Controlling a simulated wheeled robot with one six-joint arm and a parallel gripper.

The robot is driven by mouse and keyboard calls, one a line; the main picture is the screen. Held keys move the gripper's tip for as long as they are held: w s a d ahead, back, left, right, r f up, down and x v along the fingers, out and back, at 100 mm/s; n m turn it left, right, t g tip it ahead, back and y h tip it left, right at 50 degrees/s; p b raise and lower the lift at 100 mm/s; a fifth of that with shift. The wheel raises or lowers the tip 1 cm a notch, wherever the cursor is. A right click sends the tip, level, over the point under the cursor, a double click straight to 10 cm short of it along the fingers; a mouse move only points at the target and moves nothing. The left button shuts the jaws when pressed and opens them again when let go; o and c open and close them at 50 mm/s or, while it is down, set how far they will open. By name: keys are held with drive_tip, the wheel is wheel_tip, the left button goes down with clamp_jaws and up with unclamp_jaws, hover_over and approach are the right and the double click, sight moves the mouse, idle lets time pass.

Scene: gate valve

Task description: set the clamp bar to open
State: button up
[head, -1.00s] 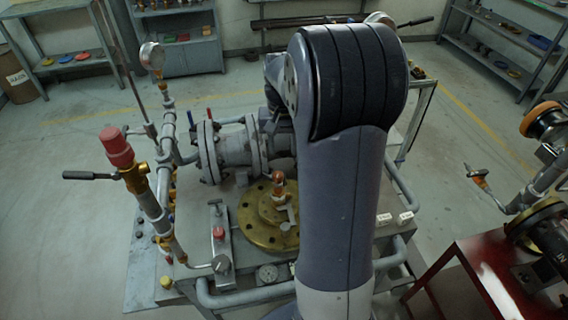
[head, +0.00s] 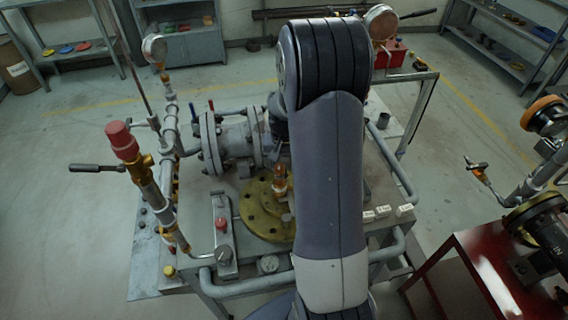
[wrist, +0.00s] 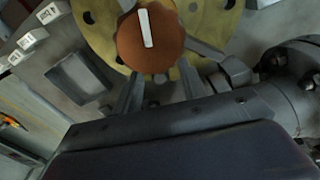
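A brown-orange knob (wrist: 150,40) with a white pointer line sits over a brass flange (wrist: 210,20) in the wrist view. In the head view the knob (head: 279,180) stands on the brass flange (head: 262,222), partly hidden by my arm. A grey bar (wrist: 204,49) shows beside the knob, partly beneath it; it may be the clamp bar, but I cannot tell for sure. My gripper (wrist: 160,80) shows two fingers spread apart just below the knob in the wrist picture, with nothing visible held between them. In the head view my arm hides the gripper.
White labels (head: 383,212) stand on the bench right of my arm. A grey plate with a red button (head: 221,224) lies left of the flange. Upright pipework with a red-capped valve (head: 122,142) rises at left. A red cabinet (head: 470,275) stands at right.

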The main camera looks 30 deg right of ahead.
drive_tip(key=shift+c, duration=0.4)
clamp_jaws()
drive_tip(key=shift+d, duration=0.1)
drive_tip(key=shift+s+d+m+b, duration=0.2)
drive_tip(key=shift+s+d+m, duration=0.1)
drive_tip(key=shift+d+m, duration=0.2)
drive_tip(key=shift+s+d+m+b, duration=0.2)
drive_tip(key=shift+s+d+m, duration=0.05)
drive_tip(key=shift+d+m, duration=0.25)
drive_tip(key=s+d+m, duration=0.1)
drive_tip(key=s+m, duration=0.1)
drive_tip(key=s+d+m+b, duration=0.1)
drive_tip(key=s+d+m, duration=0.1)
drive_tip(key=s+d+m+b, duration=0.1)
drive_tip(key=s+d+m, duration=0.1)
drive_tip(key=shift+s+m, duration=0.3)
drive_tip(key=shift+m, duration=0.1)
drive_tip(key=shift+s+d+m+b, duration=0.15)
drive_tip(key=shift+s+d+m, duration=0.05)
drive_tip(key=shift+s+m, duration=0.5)
drive_tip(key=shift+s+d+m+b, duration=0.15)
drive_tip(key=shift+s+m, duration=0.35)
drive_tip(key=shift+s, duration=0.3)
